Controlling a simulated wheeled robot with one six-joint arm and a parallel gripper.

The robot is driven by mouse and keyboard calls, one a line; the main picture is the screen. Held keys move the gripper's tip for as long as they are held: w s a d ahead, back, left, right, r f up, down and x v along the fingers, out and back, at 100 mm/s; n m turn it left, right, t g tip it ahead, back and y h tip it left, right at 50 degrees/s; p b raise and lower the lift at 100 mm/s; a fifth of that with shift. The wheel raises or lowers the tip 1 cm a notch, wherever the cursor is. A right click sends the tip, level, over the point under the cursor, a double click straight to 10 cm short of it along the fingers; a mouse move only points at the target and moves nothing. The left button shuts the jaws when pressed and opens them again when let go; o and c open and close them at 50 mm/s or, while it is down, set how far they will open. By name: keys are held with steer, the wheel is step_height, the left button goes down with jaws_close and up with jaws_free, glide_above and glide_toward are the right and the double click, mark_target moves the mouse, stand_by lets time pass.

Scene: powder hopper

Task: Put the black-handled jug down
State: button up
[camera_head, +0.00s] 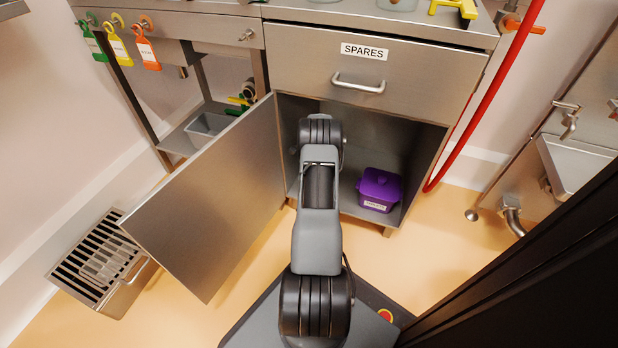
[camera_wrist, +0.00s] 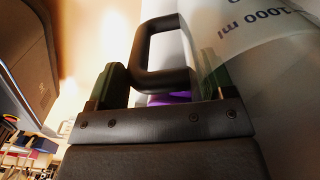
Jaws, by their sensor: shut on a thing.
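The black-handled jug (camera_wrist: 270,45) shows in the wrist view as a translucent, pale wall with "1000 ml" printed on it, at the right edge. Its black loop handle (camera_wrist: 143,52) stands between the two dark green fingers of my gripper (camera_wrist: 160,78), which is shut on it. The jug appears strongly tilted in this view, and its base is out of frame. In the head view my arm reaches into the open cabinet, and it hides my gripper and the jug. I cannot tell whether the jug touches the cabinet floor.
A purple lidded box (camera_head: 380,188) stands on the cabinet floor, right of my arm. The cabinet door (camera_head: 210,200) stands open on the left. The SPARES drawer (camera_head: 375,72) is closed above. A slatted metal box (camera_head: 103,265) lies on the floor at left.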

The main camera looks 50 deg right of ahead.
steer(key=shift+w+f, duration=0.4)
steer(key=shift+f, duration=0.1)
steer(key=f+b, duration=0.1)
steer(key=f, duration=0.1)
steer(key=f+b, duration=0.1)
steer(key=shift+w+f+b, duration=0.2)
steer(key=shift+w+b, duration=0.1)
steer(key=shift+b, duration=0.05)
steer(key=shift+f, duration=0.1)
steer(key=o, duration=1.3)
step_height(320, 180, up, 8)
steer(key=p, duration=0.3)
steer(key=shift+f+p, duration=0.15)
steer(key=shift+p, duration=0.15)
